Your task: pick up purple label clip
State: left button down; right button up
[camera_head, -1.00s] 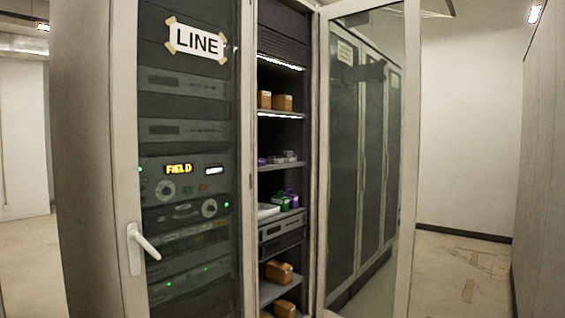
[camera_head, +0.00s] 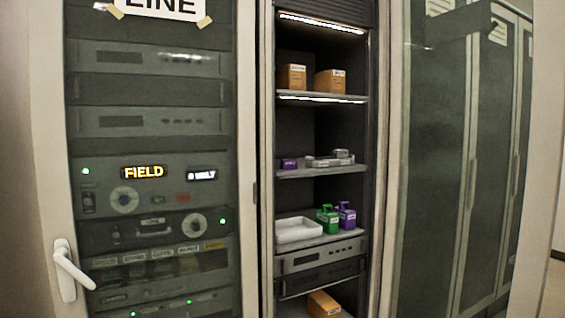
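A small purple block (camera_head: 288,163) sits at the left front of a middle shelf in the open cabinet bay. A purple piece with a loop-like top (camera_head: 347,217) stands on the shelf below, at the right, close beside a similar green piece (camera_head: 327,219). At this size I cannot tell which purple thing is the label clip. Neither of my grippers is in view.
A white tray (camera_head: 284,236) lies left of the green piece. Grey items (camera_head: 331,160) share the middle shelf. Brown boxes (camera_head: 330,82) stand above, another (camera_head: 323,304) below. The glass door (camera_head: 432,160) stands open at right; a closed rack door with a handle (camera_head: 70,271) is at left.

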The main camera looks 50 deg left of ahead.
aim_at(285, 164)
jog(key=u, duration=0.95)
jog(key=i, duration=1.1)
jog(key=u, duration=1.2)
